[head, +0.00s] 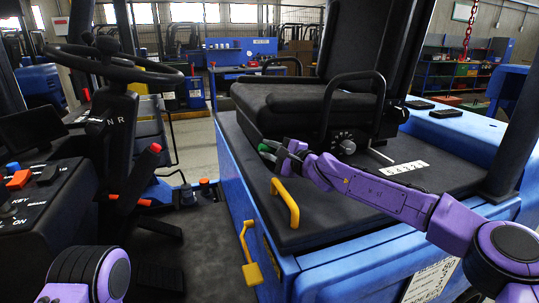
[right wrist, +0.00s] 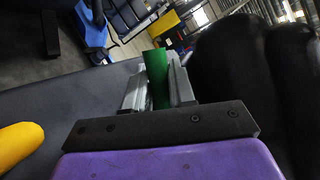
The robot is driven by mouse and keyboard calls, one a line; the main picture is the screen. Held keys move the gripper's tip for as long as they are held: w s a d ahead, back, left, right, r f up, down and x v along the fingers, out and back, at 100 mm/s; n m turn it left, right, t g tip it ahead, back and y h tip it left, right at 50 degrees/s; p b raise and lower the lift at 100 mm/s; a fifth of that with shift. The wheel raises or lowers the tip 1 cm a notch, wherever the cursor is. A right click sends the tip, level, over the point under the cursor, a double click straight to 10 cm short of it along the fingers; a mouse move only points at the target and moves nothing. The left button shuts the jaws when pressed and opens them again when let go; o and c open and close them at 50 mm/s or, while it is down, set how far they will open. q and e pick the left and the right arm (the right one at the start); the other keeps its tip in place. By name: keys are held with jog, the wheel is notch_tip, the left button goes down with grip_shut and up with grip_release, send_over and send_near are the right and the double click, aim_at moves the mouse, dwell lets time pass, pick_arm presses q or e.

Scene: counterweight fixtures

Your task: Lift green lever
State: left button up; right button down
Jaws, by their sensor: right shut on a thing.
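The green lever (head: 266,148) shows as a small green tip beside the front of the black seat in the head view. My right gripper (head: 276,153) is shut on it. In the right wrist view the green lever (right wrist: 159,66) stands between the two grey fingers of the right gripper (right wrist: 158,85). The lever's base is hidden behind the fingers. Only a purple part of my left arm shows at the bottom left of the head view; its gripper is out of view.
The black seat (head: 300,100) with a looped armrest stands just behind my right gripper. A yellow handle (head: 286,203) rises from the black lid below it, and a yellow latch (head: 250,262) hangs on the blue side. A steering wheel (head: 115,65) and red-tipped lever (head: 153,150) are at left.

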jog(key=c, duration=1)
grip_release()
jog(key=shift+c, duration=0.2)
jog(key=shift+s+d+f, duration=0.1)
jog(key=shift+d, duration=0.05)
jog(key=b+v, duration=0.3)
jog(key=v, duration=0.7)
jog(key=shift+s, duration=0.15)
